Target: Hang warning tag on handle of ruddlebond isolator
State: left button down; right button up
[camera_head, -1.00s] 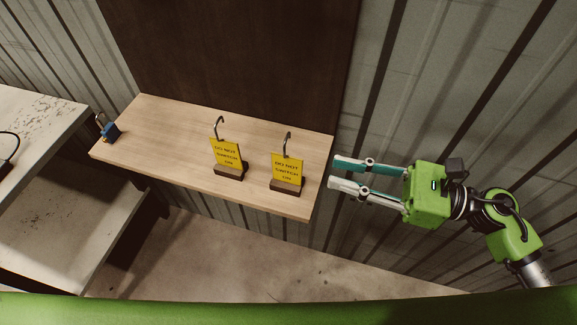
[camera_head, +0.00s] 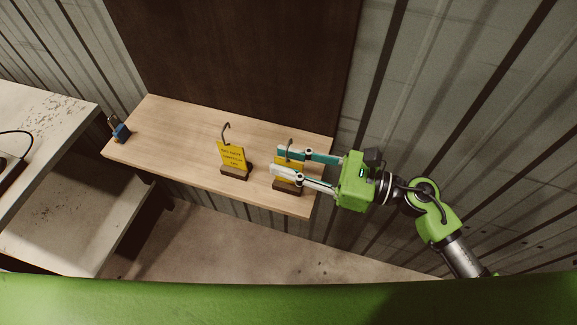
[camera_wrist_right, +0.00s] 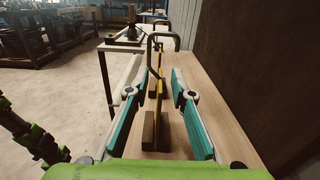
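Two yellow warning tags with dark hooks stand upright in brown blocks on a wooden shelf (camera_head: 180,140). The left tag (camera_head: 232,156) is free of the grippers. My right gripper (camera_head: 279,160) is open, with one finger on each side of the right tag (camera_head: 290,164), partly hiding it. In the right wrist view the near tag (camera_wrist_right: 159,95) shows edge-on between the open fingers (camera_wrist_right: 156,76), with visible gaps on both sides. Its hook (camera_wrist_right: 161,37) rises above the fingers. My left gripper is not in view. I cannot make out the isolator handle in these frames.
A blue padlock-like object (camera_head: 121,132) sits at the shelf's left end. A worn grey table (camera_head: 45,130) stands further left. A dark brown panel (camera_head: 240,50) rises behind the shelf, and a corrugated wall (camera_head: 450,90) is at right.

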grip_shut()
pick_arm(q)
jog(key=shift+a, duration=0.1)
